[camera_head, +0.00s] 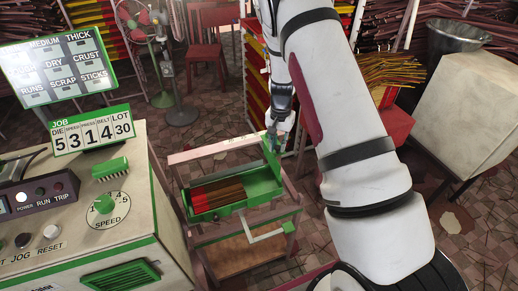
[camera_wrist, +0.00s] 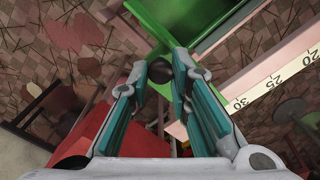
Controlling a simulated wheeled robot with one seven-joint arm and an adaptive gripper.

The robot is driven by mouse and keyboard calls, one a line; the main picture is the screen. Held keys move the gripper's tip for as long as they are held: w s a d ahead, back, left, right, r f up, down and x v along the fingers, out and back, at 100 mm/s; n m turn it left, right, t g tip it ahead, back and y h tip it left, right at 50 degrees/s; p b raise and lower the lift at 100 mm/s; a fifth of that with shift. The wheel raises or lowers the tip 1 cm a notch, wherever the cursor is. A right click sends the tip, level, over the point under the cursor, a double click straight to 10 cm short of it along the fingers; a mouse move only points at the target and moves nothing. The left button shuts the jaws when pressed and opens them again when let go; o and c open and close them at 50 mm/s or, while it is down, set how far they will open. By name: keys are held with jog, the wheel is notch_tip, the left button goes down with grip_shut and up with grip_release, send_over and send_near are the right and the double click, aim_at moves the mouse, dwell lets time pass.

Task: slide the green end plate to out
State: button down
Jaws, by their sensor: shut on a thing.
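The green end plate (camera_head: 271,158) stands upright at the far right end of the green tray (camera_head: 262,190) in the head view. In the wrist view, the green end plate (camera_wrist: 178,22) shows just beyond the fingers. My gripper (camera_head: 277,127) is at the plate's top from above. In the wrist view, my gripper (camera_wrist: 160,68) is shut on a dark round knob (camera_wrist: 154,71) between its fingertips, at the plate's edge. The knob's join to the plate is partly hidden by the fingers.
Red-brown incense sticks (camera_head: 218,194) lie in the tray's left part. A pale scale (camera_wrist: 262,90) marked 25 and 30 runs beside the plate. The extruder's control cabinet (camera_head: 100,215) stands left. A cream box (camera_head: 470,105) stands right.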

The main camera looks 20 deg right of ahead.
jog(key=shift+d+b, duration=0.4)
jog(key=shift+d, duration=1.7)
jog(key=c, duration=1.5)
grip_release()
jog(key=shift+o, duration=0.2)
notch_tip(320, 180, up, 12)
